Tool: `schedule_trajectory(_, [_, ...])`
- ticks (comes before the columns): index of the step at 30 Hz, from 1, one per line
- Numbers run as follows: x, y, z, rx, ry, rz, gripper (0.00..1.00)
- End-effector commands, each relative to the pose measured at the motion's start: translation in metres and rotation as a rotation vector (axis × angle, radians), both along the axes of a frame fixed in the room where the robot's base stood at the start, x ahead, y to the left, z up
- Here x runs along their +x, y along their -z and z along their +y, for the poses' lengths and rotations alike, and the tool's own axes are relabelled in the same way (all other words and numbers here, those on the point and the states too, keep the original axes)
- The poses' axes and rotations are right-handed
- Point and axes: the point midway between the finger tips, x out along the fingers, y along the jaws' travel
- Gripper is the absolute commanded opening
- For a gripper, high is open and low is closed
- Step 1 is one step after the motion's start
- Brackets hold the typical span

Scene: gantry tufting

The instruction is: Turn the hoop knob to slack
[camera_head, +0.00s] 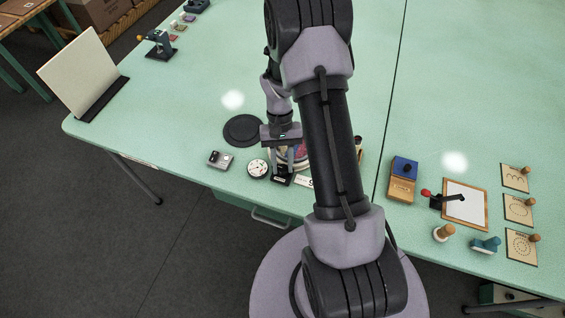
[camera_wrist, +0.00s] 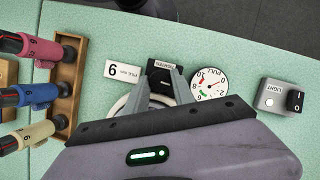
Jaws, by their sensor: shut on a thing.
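The hoop knob (camera_wrist: 163,76) is a dark piece on a black base with a white label reading TIGHTEN in the wrist view. The base (camera_head: 281,180) also shows in the head view, near the table's front edge. My gripper (camera_wrist: 160,80) reaches down over it, with its two grey fingers shut on the knob. The gripper shows in the head view too (camera_head: 289,166). The fingers hide part of the knob, so its pointing direction is hard to tell. A pale round hoop (camera_wrist: 122,104) lies beside the knob, mostly hidden by my gripper.
A PULL dial (camera_wrist: 209,84) and a LIGHT switch box (camera_wrist: 281,97) stand to the right in the wrist view. A numbered PILE card (camera_wrist: 124,70) and a wooden rack (camera_wrist: 67,85) with pink, blue and yellow handled tools are left. A black disc (camera_head: 242,130) lies behind.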

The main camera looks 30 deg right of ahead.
Motion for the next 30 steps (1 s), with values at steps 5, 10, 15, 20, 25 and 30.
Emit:
schedule_trajectory(5, [0.001,-0.001,0.000,-0.001,0.000,-0.004,0.00])
schedule_trajectory(10, [0.001,0.000,0.000,-0.001,0.001,-0.003,0.52])
schedule_trajectory(15, [0.000,0.000,0.000,0.000,0.001,-0.002,0.52])
schedule_trajectory(20, [0.002,-0.006,-0.001,0.000,0.001,-0.002,0.52])
schedule_trajectory(25, [0.014,-0.039,-0.007,-0.003,0.002,-0.005,0.52])
schedule_trajectory(30, [0.033,-0.092,-0.017,-0.003,0.002,-0.005,0.52])
